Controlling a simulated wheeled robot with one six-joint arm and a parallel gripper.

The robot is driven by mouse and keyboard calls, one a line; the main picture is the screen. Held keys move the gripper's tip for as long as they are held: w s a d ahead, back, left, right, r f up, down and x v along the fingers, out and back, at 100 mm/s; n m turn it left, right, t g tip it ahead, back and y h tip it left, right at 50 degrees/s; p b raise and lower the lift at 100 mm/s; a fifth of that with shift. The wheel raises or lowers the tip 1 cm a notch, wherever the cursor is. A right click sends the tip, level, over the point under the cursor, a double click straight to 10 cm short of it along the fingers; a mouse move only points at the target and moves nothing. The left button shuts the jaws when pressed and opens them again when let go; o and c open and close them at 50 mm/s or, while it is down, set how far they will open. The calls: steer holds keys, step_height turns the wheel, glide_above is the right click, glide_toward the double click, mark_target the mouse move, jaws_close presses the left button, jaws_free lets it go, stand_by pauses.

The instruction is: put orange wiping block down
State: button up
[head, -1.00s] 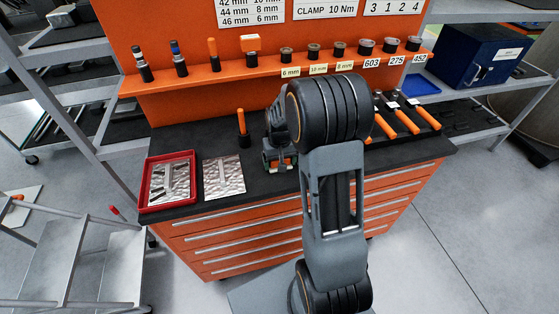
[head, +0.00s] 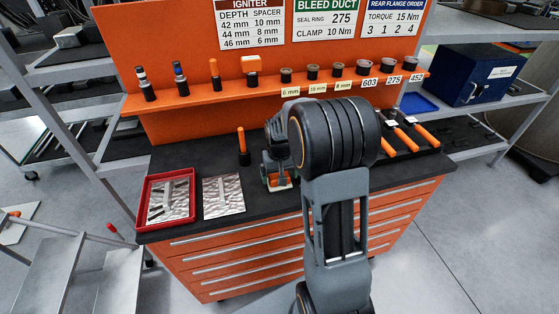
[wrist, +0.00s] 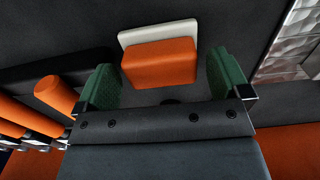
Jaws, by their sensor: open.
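The orange wiping block (wrist: 160,62) has a pale white layer along one side. In the wrist view it lies between and just beyond the green-padded fingers of my gripper (wrist: 161,82), with dark gaps on both sides. My gripper is open. In the head view my gripper (head: 278,166) is low over the dark bench top, and a small patch of the orange and white block (head: 279,182) shows beneath it. The block appears to rest on the bench top, partly hidden by my gripper.
A red tray (head: 140,207) and a silvery plate (head: 223,196) lie to the left. An upright orange-handled tool (head: 241,147) stands behind them. Orange-handled tools (head: 407,139) lie to the right. The orange shelf (head: 200,97) behind holds several small items.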

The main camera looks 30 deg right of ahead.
step_height(320, 180, up, 9)
steer(key=s+a+r+n+t, duration=0.1)
steer(key=s+a, duration=0.3)
steer(key=s, duration=0.4)
steer(key=s+a+r+n+t, duration=0.1)
steer(key=s+a+r+t, duration=0.1)
steer(key=s+a, duration=0.3)
steer(key=s+t, duration=0.1)
steer(key=s, duration=0.2)
steer(key=shift+a+r, duration=0.2)
steer(key=shift+r, duration=0.1)
steer(key=shift+d, duration=0.1)
